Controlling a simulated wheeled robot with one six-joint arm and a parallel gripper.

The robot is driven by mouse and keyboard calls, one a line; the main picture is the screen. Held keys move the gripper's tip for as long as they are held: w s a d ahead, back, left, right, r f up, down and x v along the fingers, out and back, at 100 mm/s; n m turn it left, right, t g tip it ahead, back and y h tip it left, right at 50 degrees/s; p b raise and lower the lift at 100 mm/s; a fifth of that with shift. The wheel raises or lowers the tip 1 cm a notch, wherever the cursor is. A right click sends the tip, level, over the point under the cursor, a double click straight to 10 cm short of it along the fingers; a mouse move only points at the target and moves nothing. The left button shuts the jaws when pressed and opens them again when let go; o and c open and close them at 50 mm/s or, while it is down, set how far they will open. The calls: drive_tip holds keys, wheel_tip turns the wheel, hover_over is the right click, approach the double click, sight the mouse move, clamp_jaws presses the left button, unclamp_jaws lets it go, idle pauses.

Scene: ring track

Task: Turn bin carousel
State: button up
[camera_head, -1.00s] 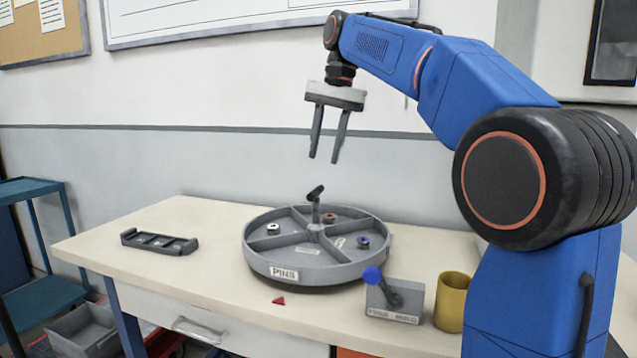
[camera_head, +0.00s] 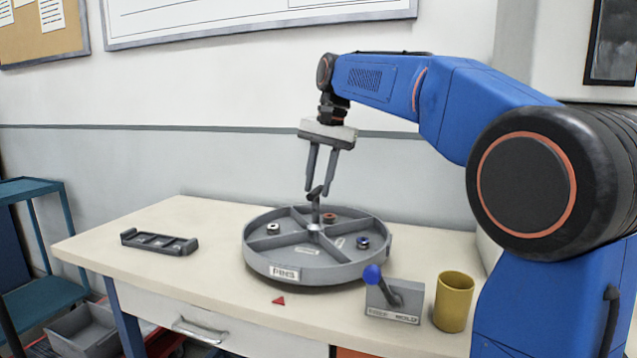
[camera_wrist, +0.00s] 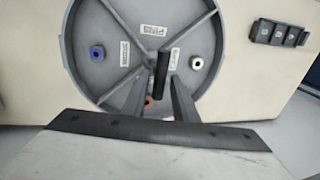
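The bin carousel (camera_head: 262,262) is a round grey tray with dividers, standing on the table. Its front label reads PINS. A dark upright handle (camera_head: 315,205) rises from its centre. A white-and-dark ring part (camera_head: 273,228), a red-brown one (camera_head: 329,218) and a blue one (camera_head: 363,242) lie in separate compartments. My gripper (camera_head: 318,192) points down at the handle's top, its fingers apart on either side of it as far as I can see. In the wrist view the handle (camera_wrist: 161,72) lies between and beyond the open fingers (camera_wrist: 156,92); contact cannot be told.
A dark slotted tray (camera_head: 159,242) lies at the table's left. A lever block with a blue knob (camera_head: 372,274) and a yellow cup (camera_head: 453,302) stand at the front right. A red triangle (camera_head: 279,300) marks the table before the carousel. The table between tray and carousel is clear.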

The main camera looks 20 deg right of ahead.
clamp_jaws()
drive_tip(key=shift+m, duration=0.4)
drive_tip(key=shift+s+m+t+h, duration=0.15)
drive_tip(key=shift+m+t+h, duration=0.15)
drive_tip(key=shift+m, duration=1.3)
drive_tip(key=shift+s+m+h, duration=0.1)
drive_tip(key=shift+m+h, duration=0.3)
drive_tip(key=shift+m, duration=1.7)
drive_tip(key=shift+s+a+m+h, duration=0.1)
drive_tip(key=shift+m+h, duration=0.1)
drive_tip(key=shift+m, duration=1)
drive_tip(key=shift+a+m+h, duration=0.1)
drive_tip(key=shift+m+h, duration=0.1)
drive_tip(key=shift+m, duration=1)
drive_tip(key=shift+a+m+h, duration=0.1)
drive_tip(key=shift+m+h, duration=0.3)
drive_tip(key=shift+m, duration=2.1)
